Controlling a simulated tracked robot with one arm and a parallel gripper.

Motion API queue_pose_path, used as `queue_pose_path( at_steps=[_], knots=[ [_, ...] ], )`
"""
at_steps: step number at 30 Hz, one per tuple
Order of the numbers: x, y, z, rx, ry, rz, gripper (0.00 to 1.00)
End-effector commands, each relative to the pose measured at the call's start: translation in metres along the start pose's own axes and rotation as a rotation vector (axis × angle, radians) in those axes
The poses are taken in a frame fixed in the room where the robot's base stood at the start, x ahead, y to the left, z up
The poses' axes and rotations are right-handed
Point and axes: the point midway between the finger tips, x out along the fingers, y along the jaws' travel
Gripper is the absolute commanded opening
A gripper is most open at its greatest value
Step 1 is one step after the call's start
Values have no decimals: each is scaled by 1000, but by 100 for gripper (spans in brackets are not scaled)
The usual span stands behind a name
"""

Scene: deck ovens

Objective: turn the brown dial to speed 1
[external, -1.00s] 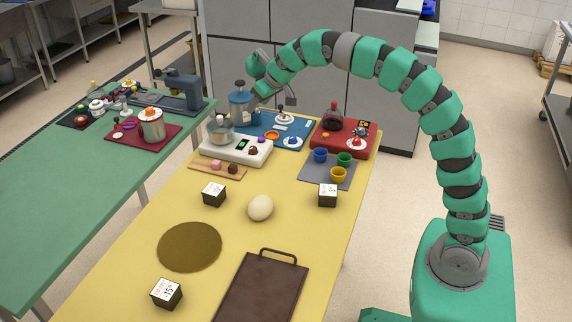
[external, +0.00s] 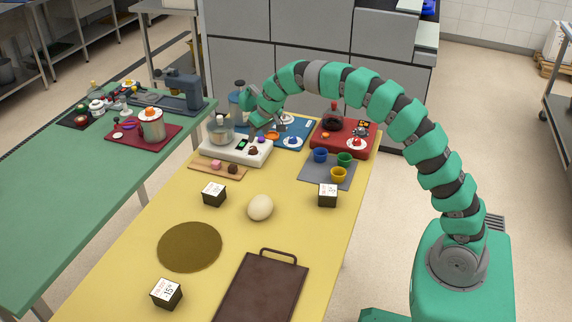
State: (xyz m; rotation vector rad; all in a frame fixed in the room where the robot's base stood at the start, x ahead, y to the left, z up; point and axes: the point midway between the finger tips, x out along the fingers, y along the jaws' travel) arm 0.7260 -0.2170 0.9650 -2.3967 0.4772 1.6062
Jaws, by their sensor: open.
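The brown dial (external: 253,151) sits on the front right part of the white hotplate unit (external: 228,156), right of its small dark display with green marks (external: 242,144). A grey pot (external: 221,131) stands on the unit's left part. My gripper (external: 262,132) is open and points down, just above and behind the dial, by the back right of the unit. It appears apart from the dial. The dial's pointer and speed marks are too small to read.
A blue board (external: 306,124) with a blue-topped jar (external: 238,104) and small items lies behind. A red unit (external: 345,146) with a dark flask stands right. A grey mat (external: 316,176) with coloured cups lies in front of it. A wooden board (external: 204,168) lies in front of the hotplate.

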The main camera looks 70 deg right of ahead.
Motion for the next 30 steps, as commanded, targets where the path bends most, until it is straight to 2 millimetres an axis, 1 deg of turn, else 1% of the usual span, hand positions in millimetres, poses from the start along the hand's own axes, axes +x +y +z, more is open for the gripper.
queue_pose_path(
  at_steps=[1,6,9,12,16,23,24,26,27,28,30],
  knots=[
    [11,0,0,0,-1,0,51],
    [45,0,1,0,-1,0,51],
    [60,0,0,0,-1,0,51],
    [71,0,0,0,-1,0,51],
    [78,0,0,0,-1,0,51],
    [78,0,0,0,1,0,51],
    [78,0,0,0,1,0,40],
    [78,0,0,0,1,0,24],
    [78,0,0,0,1,0,12],
    [78,0,0,0,1,0,9],
    [77,0,0,0,1,0,9]
  ],
)
